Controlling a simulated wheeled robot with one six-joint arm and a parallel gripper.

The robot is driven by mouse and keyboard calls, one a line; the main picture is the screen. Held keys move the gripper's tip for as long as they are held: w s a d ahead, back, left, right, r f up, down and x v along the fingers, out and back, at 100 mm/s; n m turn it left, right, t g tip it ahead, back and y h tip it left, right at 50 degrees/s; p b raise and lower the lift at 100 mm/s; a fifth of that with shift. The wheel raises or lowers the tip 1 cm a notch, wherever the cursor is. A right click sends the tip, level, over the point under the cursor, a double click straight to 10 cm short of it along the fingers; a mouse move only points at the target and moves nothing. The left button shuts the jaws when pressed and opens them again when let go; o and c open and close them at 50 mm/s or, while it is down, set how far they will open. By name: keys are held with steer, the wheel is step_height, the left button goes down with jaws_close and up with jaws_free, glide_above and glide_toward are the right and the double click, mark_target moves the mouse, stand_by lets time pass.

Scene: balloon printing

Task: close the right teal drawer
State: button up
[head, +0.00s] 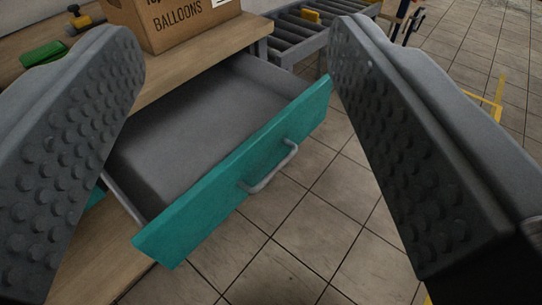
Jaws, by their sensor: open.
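The right teal drawer (215,208) is pulled out from under a wooden worktop, in the middle of the head view. Its grey inside looks empty. A grey bar handle (271,169) sits on its teal front. My gripper (235,150) is open, with one dark studded finger at the left and one at the right of the view. The drawer front and handle show between the fingers, and nothing is held. The left finger hides part of the drawer's left side.
A cardboard box marked BALLOONS (180,25) stands on the worktop (185,70). A green object (43,54) lies at the upper left. A roller conveyor (305,32) is behind the drawer. Tiled floor (310,235) lies clear in front of the drawer.

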steer(key=w+f+m+g, duration=0.1)
steer(key=f, duration=0.1)
steer(key=w+d+f+m+g, duration=0.1)
steer(key=w+f, duration=0.1)
steer(key=w+d+f, duration=0.1)
steer(key=w+f, duration=0.1)
steer(key=shift+m+g+h, duration=0.3)
steer(key=shift+m+g, duration=0.1)
steer(key=c, duration=1.1)
steer(key=w+f+m+g, duration=0.1)
steer(key=f, duration=0.1)
steer(key=w+d+f+m+g, duration=0.1)
steer(key=w+f, duration=0.1)
steer(key=w+d+f+m+g, duration=0.1)
steer(key=f, duration=0.2)
steer(key=shift+w, duration=0.15)
jaws_close()
steer(key=m+t+y, duration=0.1)
steer(key=m+y, duration=1.2)
steer(key=m, duration=0.8)
glide_toward(308, 120)
steer(key=x, duration=0.7)
